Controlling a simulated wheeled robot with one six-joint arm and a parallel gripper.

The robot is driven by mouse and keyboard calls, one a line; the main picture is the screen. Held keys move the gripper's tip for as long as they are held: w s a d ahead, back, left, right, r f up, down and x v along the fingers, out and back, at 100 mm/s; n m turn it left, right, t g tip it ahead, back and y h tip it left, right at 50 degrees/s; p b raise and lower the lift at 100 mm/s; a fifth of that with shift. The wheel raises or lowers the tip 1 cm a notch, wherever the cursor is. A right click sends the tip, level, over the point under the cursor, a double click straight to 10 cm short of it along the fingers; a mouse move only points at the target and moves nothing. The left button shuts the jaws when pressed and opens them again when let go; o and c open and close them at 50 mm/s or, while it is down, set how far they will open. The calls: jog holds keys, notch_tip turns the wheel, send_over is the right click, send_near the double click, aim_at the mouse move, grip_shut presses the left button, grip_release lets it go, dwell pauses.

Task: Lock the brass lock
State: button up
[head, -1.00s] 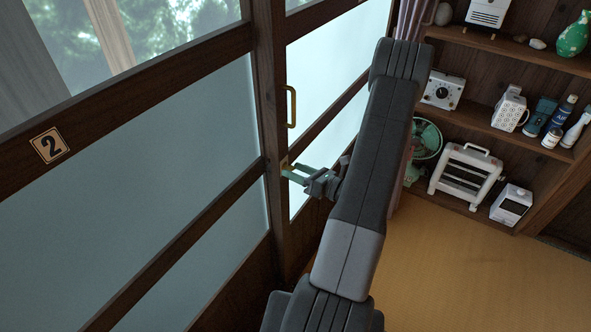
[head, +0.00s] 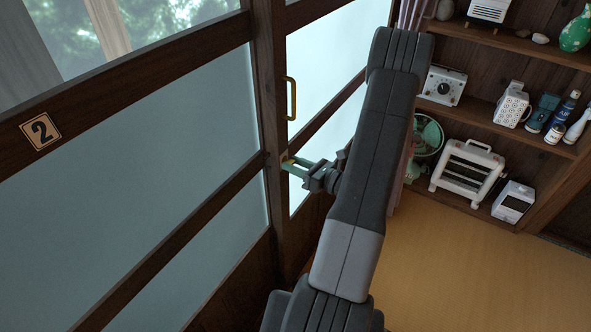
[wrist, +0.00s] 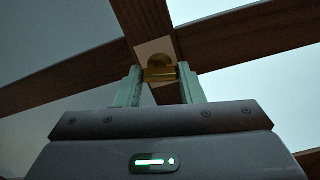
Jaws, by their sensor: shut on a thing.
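The brass lock (wrist: 160,62) sits on a pale plate on the dark wooden door post, where the rails cross. In the wrist view its lower part lies between the two green fingers of my gripper (wrist: 160,88), which are shut on it. In the head view my gripper (head: 288,165) reaches from the right to the post, and the fingertips cover most of the lock. The glazed sliding door (head: 165,165) stands left of the post. The fine position of the lock's turning part is too small to tell.
A brass pull handle (head: 291,99) is fixed on the door frame just above the lock. Shelves (head: 480,125) with a radio, jug and bottles stand at the right, with a heater (head: 467,170) and fan (head: 427,135) low down. The tatami floor (head: 450,265) before them is clear.

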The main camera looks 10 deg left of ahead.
jog(key=n+b, duration=0.2)
jog(key=shift+n+b, duration=0.35)
jog(key=shift+n, duration=0.05)
jog(key=o, duration=1)
jog(key=shift+d, duration=0.15)
jog(key=v, duration=1.3)
jog(key=shift+s+d+b, duration=0.1)
jog(key=shift+d+b, duration=0.2)
